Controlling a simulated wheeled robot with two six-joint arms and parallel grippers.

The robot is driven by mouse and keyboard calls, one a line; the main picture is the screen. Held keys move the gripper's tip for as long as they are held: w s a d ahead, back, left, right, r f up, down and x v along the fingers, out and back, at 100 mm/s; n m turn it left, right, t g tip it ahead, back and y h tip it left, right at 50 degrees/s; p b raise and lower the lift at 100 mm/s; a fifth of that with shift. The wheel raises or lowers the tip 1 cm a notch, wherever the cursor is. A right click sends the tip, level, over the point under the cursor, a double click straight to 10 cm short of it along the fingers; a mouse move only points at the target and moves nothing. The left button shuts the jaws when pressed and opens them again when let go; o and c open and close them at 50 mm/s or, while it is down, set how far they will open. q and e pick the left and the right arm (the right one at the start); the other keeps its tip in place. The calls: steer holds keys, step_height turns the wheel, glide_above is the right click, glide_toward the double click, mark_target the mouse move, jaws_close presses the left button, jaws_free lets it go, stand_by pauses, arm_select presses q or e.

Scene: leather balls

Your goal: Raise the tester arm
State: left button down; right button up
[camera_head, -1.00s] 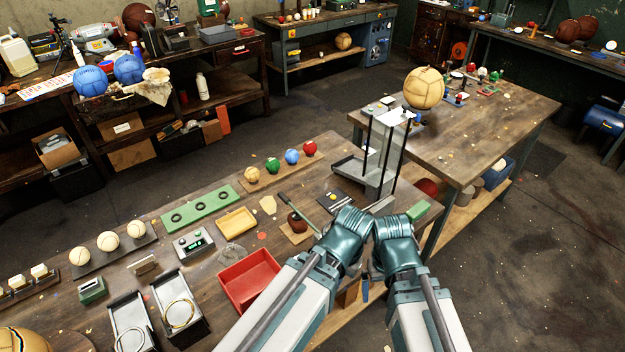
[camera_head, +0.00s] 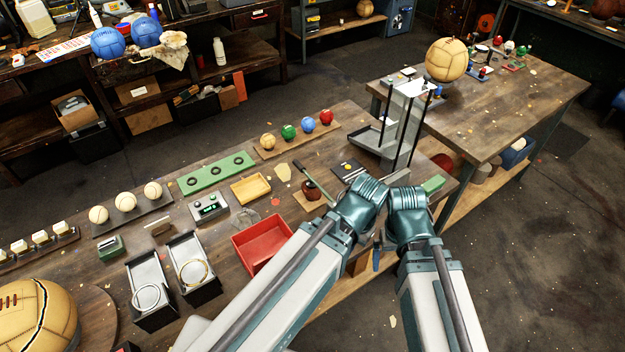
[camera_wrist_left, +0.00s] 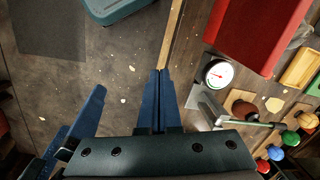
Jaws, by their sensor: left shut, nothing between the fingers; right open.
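In the left wrist view the lever (camera_wrist_left: 250,121) lies to the right of my fingers, next to a white dial gauge (camera_wrist_left: 217,73).
A red tray (camera_head: 263,245) lies left of my forearms. Several small coloured balls stand on a wooden strip (camera_head: 297,135) behind the lever. A tall grey stand with rods (camera_head: 396,135) rises beyond my wrists. Open floor (camera_head: 510,270) is to the right.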

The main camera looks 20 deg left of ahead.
arm_select(q)
steer(key=c, duration=1.4)
jaws_free()
steer(key=shift+w, duration=0.15)
steer(key=o, duration=0.5)
steer(key=w, duration=0.2)
steer(key=w+a+r+n+p, duration=0.1)
steer(key=w, duration=0.1)
steer(key=w+n, duration=0.1)
steer(key=shift+w+a+r, duration=0.2)
steer(key=shift+w+a, duration=0.1)
steer(key=shift+w, duration=0.1)
steer(key=shift+o, duration=1.1)
steer(key=w+a+r+n+h+p, duration=0.1)
steer(key=w+a+n, duration=0.3)
steer(key=w, duration=0.6)
steer(key=shift+a+r+p, duration=0.35)
steer(key=shift+a+p, duration=0.3)
steer(key=shift+a, duration=0.2)
steer(key=n+t+h+p, duration=0.2)
steer(key=n+p, duration=0.1)
steer(key=n, duration=0.5)
glide_toward(299, 164)
steer(key=b+x, duration=0.9)
steer(key=b, duration=0.5)
steer(key=shift+d, duration=0.1)
